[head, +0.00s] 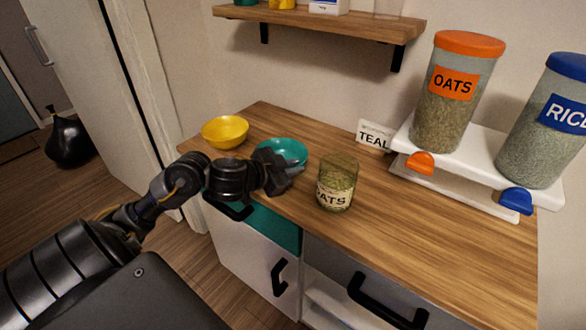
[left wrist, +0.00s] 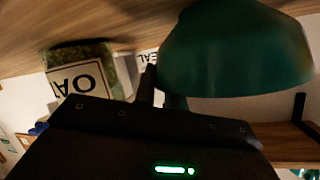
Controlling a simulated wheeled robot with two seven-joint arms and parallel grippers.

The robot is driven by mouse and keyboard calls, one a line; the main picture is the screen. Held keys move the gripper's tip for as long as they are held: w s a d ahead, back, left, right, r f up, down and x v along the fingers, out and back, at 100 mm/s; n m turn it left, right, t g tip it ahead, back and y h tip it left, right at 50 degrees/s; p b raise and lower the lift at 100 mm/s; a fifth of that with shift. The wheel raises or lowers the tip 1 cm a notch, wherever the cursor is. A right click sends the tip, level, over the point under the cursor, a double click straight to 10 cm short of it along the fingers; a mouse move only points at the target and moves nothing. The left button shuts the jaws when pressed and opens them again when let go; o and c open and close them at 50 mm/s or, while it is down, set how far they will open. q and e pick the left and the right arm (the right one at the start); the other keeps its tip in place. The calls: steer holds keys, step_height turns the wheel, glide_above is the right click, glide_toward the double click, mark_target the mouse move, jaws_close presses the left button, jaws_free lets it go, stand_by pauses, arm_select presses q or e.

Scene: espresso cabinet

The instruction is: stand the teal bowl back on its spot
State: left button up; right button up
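The teal bowl (head: 284,149) is upright at the counter's left part, right of the yellow bowl. It also shows large in the left wrist view (left wrist: 235,55), where the picture is upside down. My left gripper (head: 286,178) is at the bowl's near side, with its dark fingers close to the rim. In the left wrist view the fingers (left wrist: 162,92) meet the bowl's edge, but whether they are closed on it is unclear. Whether the bowl touches the counter is also unclear. A card reading TEAL (head: 374,138) stands behind, near the wall. My right gripper is out of view.
A yellow bowl (head: 225,131) sits at the counter's left end. An oats jar (head: 337,184) stands just right of my left gripper. Orange-lidded and blue-lidded dispensers stand on a white stand (head: 470,150) at right. A wooden shelf (head: 330,24) hangs above. The front right counter is clear.

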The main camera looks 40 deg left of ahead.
arm_select(q)
steer(key=o, duration=0.3)
steer(key=shift+o, duration=0.2)
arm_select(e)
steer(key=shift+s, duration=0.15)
